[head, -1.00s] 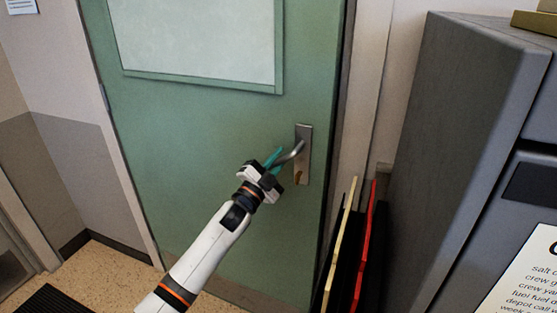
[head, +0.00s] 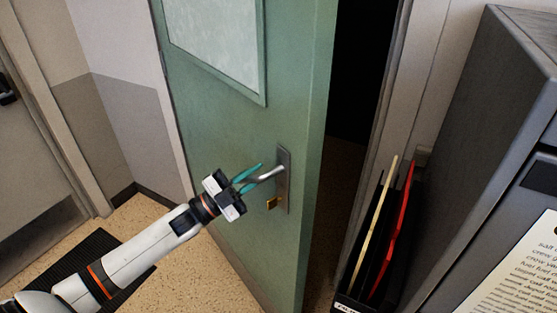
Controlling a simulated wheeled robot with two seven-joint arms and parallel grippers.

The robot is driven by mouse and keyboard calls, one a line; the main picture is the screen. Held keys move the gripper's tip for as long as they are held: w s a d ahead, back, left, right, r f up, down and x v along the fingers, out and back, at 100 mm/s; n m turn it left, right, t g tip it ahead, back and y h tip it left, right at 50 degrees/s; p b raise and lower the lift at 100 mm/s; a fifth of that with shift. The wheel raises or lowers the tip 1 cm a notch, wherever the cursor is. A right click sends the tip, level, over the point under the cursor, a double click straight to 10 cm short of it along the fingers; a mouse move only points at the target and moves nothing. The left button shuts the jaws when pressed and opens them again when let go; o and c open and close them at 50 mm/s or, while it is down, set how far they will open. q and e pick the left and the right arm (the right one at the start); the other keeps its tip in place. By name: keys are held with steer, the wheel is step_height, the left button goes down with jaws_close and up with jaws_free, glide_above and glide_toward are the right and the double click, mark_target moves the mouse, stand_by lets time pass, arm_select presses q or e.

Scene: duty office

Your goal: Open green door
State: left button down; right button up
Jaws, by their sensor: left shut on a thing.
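The green door (head: 230,115) stands partly open in the head view, its right edge swung out toward me. A dark gap shows between that edge and the frame on the right. The metal lever handle (head: 268,175) sits on a plate (head: 284,180) near the door's free edge, with a brass key (head: 273,203) below it. My left gripper (head: 250,178), with teal fingers, is shut on the handle's left end. The fingers hide that end of the lever. My right gripper is not in view.
A black holder (head: 347,302) with a cream folder (head: 376,222) and a red folder (head: 395,225) stands right of the doorway. A grey cabinet (head: 470,130) is at the right. A dark mat (head: 85,270) lies on the speckled floor at the left, where there is free room.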

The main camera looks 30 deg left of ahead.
mark_target(245, 180)
arm_select(q)
steer(key=shift+s+a+f+g, duration=0.15)
steer(key=shift+s+a, duration=0.25)
steer(key=shift+s, duration=0.25)
steer(key=shift+s+a+g, duration=0.15)
steer(key=shift+s+a, duration=0.25)
steer(key=shift+s, duration=0.2)
steer(key=shift+s+a+m+h, duration=0.15)
steer(key=shift+s+m+h, duration=0.15)
steer(key=shift+s+h, duration=0.1)
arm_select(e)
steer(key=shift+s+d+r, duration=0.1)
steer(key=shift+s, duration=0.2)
arm_select(q)
steer(key=shift+w, duration=0.1)
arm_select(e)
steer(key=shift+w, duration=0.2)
arm_select(q)
steer(key=c, duration=1.4)
jaws_free()
